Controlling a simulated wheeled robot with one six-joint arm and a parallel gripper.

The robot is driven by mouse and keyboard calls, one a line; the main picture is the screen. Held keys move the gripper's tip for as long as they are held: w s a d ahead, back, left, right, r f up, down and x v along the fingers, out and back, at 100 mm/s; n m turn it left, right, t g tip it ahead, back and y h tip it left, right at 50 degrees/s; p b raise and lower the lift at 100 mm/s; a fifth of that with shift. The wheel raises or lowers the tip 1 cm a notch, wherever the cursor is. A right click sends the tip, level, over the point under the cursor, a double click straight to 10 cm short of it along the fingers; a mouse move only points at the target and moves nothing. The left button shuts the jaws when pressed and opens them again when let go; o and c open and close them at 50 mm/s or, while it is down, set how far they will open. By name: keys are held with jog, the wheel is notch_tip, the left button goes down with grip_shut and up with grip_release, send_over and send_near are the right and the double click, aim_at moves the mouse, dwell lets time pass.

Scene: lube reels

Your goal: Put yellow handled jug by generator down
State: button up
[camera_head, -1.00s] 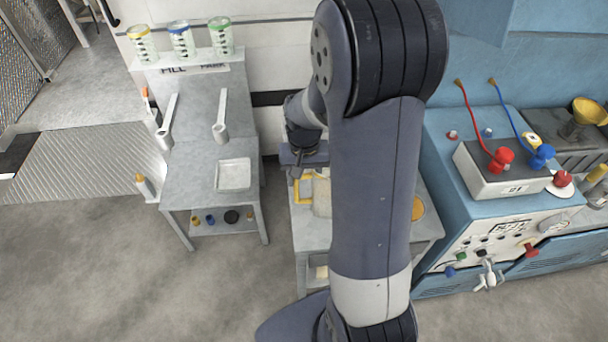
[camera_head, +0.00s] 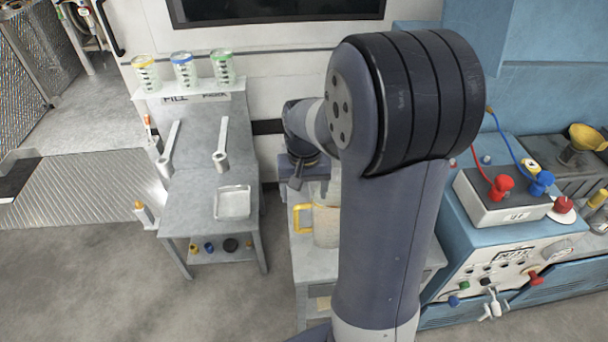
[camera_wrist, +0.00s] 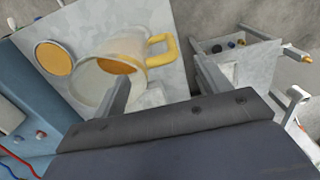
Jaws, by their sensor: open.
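The clear jug with the yellow handle (camera_head: 326,226) stands upright on a small grey table (camera_head: 309,277) left of the blue generator (camera_head: 468,222). Its handle (camera_head: 302,218) points left. My arm hides part of the jug's right side. My gripper (camera_head: 297,180) is above the handle, apart from it. In the wrist view, the jug (camera_wrist: 122,50) lies beyond my open, empty gripper (camera_wrist: 160,72). The left finger overlaps the jug in that picture, and the handle shows between the two fingers.
A round orange-topped thing (camera_wrist: 53,58) sits on the same table. A second table (camera_head: 205,190) at left holds a tray (camera_head: 233,202) and two grey spouted tools; three capped jars (camera_head: 183,70) stand on its shelf. A charger-like box (camera_head: 503,195) sits on the generator.

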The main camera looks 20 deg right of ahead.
aim_at(304, 204)
notch_tip(304, 204, up, 6)
jog(key=shift+r, duration=0.25)
jog(key=shift+f, duration=0.1)
notch_tip(304, 204, down, 13)
jog(key=shift+r, duration=0.1)
notch_tip(304, 204, up, 3)
jog(key=shift+r, duration=0.7)
